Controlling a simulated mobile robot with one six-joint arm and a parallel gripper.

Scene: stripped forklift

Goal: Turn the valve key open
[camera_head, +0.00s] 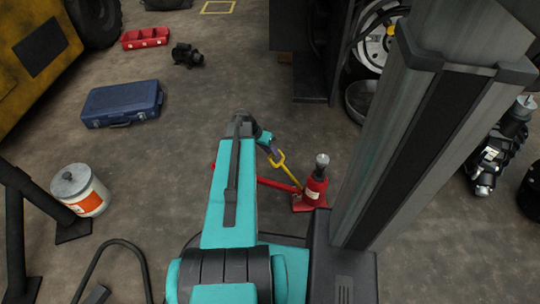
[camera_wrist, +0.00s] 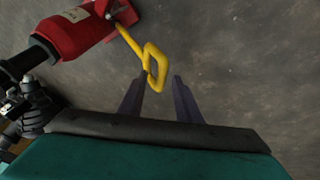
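The yellow valve key (camera_head: 278,161) has a loop-shaped handle and a thin shaft running down to the base of a red bottle jack (camera_head: 313,188). In the wrist view the yellow loop (camera_wrist: 155,66) lies at and just beyond my fingertips, its near end showing between them. My gripper (camera_wrist: 160,79) has its two dark fingers apart, with nothing clearly held. Whether a finger touches the loop I cannot tell. In the head view my gripper (camera_head: 268,145) is right by the loop, partly hidden by my arm. The red jack body (camera_wrist: 78,36) is at upper left in the wrist view.
A red bar (camera_head: 279,184) lies left of the jack. A blue case (camera_head: 122,103), a white tin (camera_head: 80,190) and a red tray (camera_head: 145,38) stand on the floor to the left. A dark machine with a wheel is at upper right. Floor beyond my gripper is clear.

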